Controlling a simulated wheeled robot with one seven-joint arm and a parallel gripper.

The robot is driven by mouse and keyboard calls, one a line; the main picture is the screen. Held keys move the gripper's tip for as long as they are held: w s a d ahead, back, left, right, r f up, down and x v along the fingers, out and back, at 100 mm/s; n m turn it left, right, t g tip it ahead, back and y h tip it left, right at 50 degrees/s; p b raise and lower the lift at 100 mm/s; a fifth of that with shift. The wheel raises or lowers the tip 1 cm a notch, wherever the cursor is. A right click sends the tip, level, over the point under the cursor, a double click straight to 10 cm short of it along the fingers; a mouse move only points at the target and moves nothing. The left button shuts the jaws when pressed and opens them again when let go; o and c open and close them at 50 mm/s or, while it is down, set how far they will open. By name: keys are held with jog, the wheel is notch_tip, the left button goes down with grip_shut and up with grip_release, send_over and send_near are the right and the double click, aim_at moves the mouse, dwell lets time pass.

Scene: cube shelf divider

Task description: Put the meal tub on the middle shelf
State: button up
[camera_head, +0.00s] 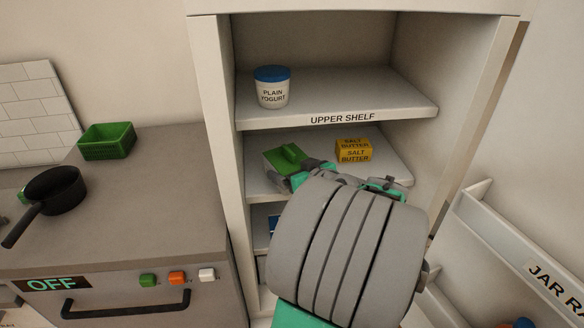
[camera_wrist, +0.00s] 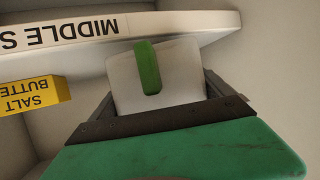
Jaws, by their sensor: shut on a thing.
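The meal tub (camera_head: 283,158) shows a green top with a raised green grip in the head view, at the left part of the middle shelf (camera_head: 385,172). In the wrist view the tub (camera_wrist: 186,72) is a whitish body with a green strip, between the two fingers. My gripper (camera_wrist: 158,88) is shut on it. In the head view my gripper (camera_head: 300,174) is partly hidden by my wrist. The wrist view is upside down and shows the middle shelf's labelled edge (camera_wrist: 185,28) behind the tub. I cannot tell whether the tub touches the shelf.
A plain yogurt tub (camera_head: 272,88) stands on the upper shelf (camera_head: 370,97) above. The cabinet's left side wall (camera_head: 221,110) is close to the tub. Some free shelf surface shows around the butter.

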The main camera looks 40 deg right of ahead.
jog(key=shift+f+b, duration=0.5)
jog(key=shift+b, duration=0.15)
jog(key=o, duration=1.5)
jog(key=shift+c, duration=0.2)
jog(key=b+v, duration=0.1)
jog(key=v, duration=0.6)
jog(key=shift+d+b, duration=0.1)
jog(key=shift+b, duration=0.2)
jog(key=shift+s+r, duration=0.15)
jog(key=shift+s, duration=0.2)
